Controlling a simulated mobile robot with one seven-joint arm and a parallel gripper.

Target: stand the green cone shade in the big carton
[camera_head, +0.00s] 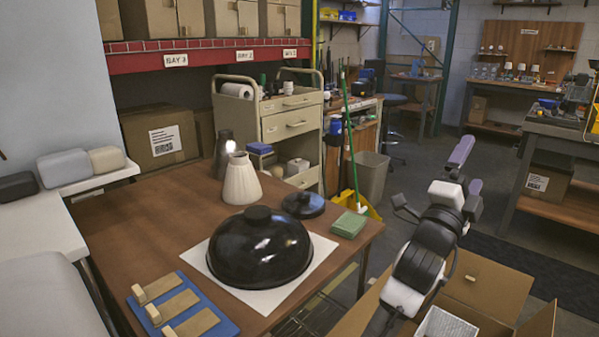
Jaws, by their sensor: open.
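I see no green cone shade in this view. The big carton (489,284) stands open on the floor at the lower right, cut off by the frame's bottom edge. A white, textured piece (446,324) shows at its opening; my arm hides part of the carton. My gripper (467,168) is open and appears empty, up above the carton and to the right of the table. A cream pleated cone shade (241,181) stands on the brown table (140,226), with a dark grey tapered piece (222,150) behind it.
A glossy black dome (259,249) sits on a white sheet (219,278) on the table. Beside it are a dark round lid (303,204), a green block (348,225) and a blue tray (219,322) with wooden pieces. A cart (290,125) and green-handled broom (349,145) stand behind.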

